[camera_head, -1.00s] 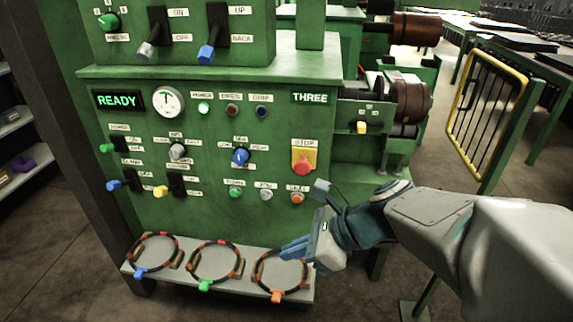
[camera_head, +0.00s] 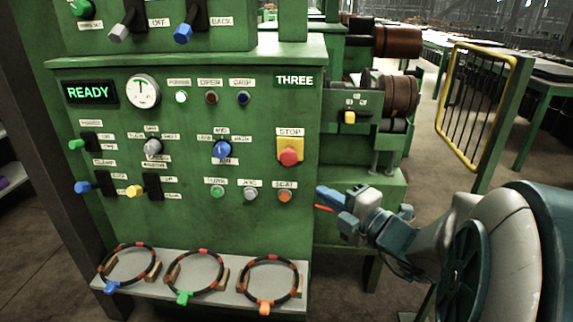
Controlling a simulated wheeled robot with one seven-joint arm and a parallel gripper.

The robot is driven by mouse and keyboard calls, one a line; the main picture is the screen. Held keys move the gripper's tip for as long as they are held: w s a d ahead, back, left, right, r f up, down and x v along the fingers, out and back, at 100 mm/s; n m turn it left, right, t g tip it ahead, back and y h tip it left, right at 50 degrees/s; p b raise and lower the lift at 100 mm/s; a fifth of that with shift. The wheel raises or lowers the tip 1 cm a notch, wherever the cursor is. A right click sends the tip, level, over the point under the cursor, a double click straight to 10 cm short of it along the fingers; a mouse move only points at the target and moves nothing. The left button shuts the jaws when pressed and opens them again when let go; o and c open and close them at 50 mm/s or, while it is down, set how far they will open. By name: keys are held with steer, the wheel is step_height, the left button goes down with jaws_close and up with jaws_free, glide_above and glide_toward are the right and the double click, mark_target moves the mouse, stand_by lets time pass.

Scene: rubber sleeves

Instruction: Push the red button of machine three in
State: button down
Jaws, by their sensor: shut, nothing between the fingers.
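The green panel (camera_head: 120,222) of machine three bears a "THREE" sign (camera_head: 295,80) and a lit "READY" display (camera_head: 88,93). Its red mushroom button (camera_head: 289,156) sits on a yellow plate under a "STOP" label, unobstructed. Below it, an orange-red button (camera_head: 284,196) is labelled "SEAT". My gripper (camera_head: 321,197) is shut and empty. In the picture its fingertips point left at the panel's right edge, lower right of the red button and just right of the SEAT button. It appears apart from both. Its depth from the panel is hard to tell.
Green (camera_head: 217,192) and white (camera_head: 250,194) buttons stand left of SEAT. A grey shelf (camera_head: 215,290) with three ringed sleeves juts out below. Machine parts (camera_head: 400,95) and a yellow-framed gate (camera_head: 478,105) stand right. Open floor shows between them.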

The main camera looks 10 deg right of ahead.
steer(key=shift+w+a, duration=0.1)
steer(key=p, duration=0.6)
glide_toward(284, 160)
steer(key=a+x, duration=0.1)
steer(key=x, duration=0.4)
steer(key=shift+w+d, duration=0.3)
steer(key=shift+d, duration=0.1)
